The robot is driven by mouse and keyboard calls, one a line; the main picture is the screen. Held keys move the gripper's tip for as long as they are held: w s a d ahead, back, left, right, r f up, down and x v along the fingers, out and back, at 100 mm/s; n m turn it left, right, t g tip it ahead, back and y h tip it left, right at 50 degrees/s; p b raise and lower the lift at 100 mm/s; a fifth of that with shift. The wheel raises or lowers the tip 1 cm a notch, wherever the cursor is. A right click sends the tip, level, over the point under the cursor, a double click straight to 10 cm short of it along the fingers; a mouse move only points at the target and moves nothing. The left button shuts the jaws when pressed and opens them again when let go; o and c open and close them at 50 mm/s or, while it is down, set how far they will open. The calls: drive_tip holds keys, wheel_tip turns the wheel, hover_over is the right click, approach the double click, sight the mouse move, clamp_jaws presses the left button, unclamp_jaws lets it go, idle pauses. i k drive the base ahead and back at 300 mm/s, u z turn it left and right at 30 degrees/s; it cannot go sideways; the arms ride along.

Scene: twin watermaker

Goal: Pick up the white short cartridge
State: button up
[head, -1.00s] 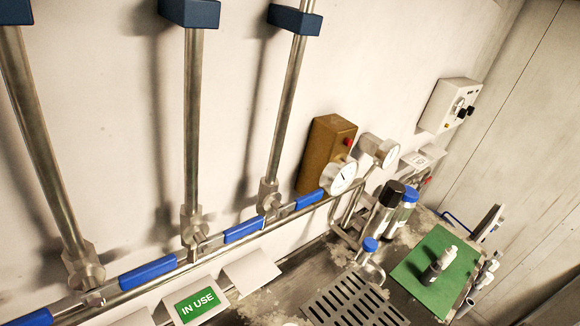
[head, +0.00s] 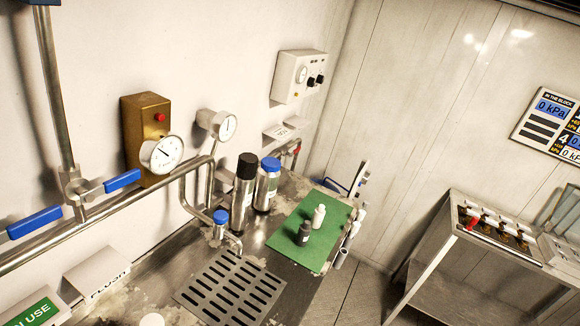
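My gripper is not in view. I cannot tell for sure which thing is the white short cartridge. Several white cylinders (head: 341,258) sit along the right edge of the bench, partly hidden by the green mat's edge and small in view. A small white bottle-like piece (head: 319,216) stands upright on the green mat (head: 285,243), with a dark grey one (head: 304,234) beside it.
A slotted drain grate (head: 230,288) lies left of the mat. Pipes and a gauge (head: 161,154) line the wall. A metal table (head: 480,235) stands at right, with floor between.

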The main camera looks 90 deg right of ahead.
sight(319, 213)
drive_tip(key=z, duration=3.7)
drive_tip(key=k, duration=1.1)
drive_tip(key=u, duration=0.9)
drive_tip(key=i, duration=1)
